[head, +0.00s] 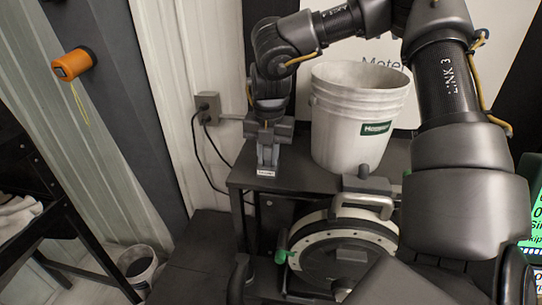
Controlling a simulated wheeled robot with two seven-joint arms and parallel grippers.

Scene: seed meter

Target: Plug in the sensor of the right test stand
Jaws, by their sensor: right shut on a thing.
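A small white label (266,173) shows just below the fingertips. The round seed meter (296,265) stands in front of the table, with a pale ring, a metal handle (372,201) on top and a green knob (281,256) at its left. No sensor socket can be made out. My left gripper is not in view.
A white bucket (345,130) stands on the black table (240,179), close right of my gripper. A wall outlet (207,106) with black cords is at its left. An orange reel (73,64) hangs at upper left. A green screen (537,215) is at the right edge.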

